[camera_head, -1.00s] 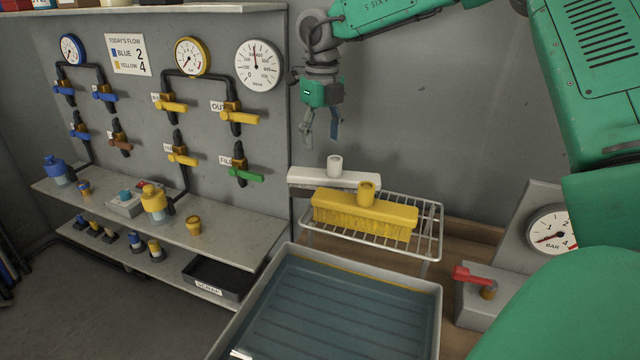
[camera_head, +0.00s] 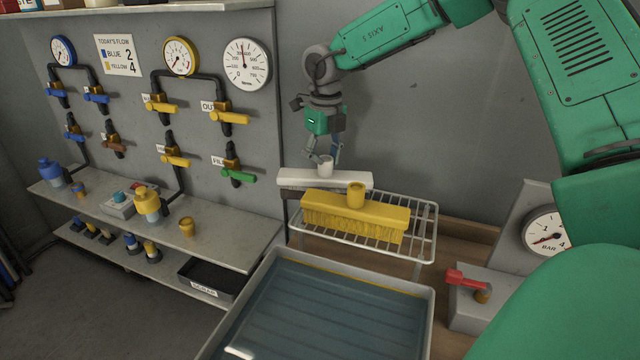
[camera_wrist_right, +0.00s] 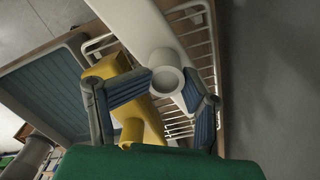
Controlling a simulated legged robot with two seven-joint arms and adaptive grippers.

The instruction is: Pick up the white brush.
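The white brush (camera_head: 297,178) lies on the wire rack behind the yellow brush, with its round white socket (camera_head: 326,167) pointing up. My right gripper (camera_head: 328,157) points down at that socket. In the right wrist view the white brush (camera_wrist_right: 143,25) runs away from me, and its hollow socket (camera_wrist_right: 165,73) shows between the two spread fingers of my right gripper (camera_wrist_right: 160,100). The fingers stand apart on either side, and I see no clear contact. The yellow brush (camera_head: 372,212) lies in front on the same rack. My left gripper is not in view.
The wire rack (camera_head: 428,235) stands behind a grey tray (camera_head: 428,320) with a dark blue ribbed inside. A panel with gauges and valves (camera_head: 205,110) is on the left. A gauge (camera_head: 546,232) and a red-handled valve (camera_head: 467,281) are on the right.

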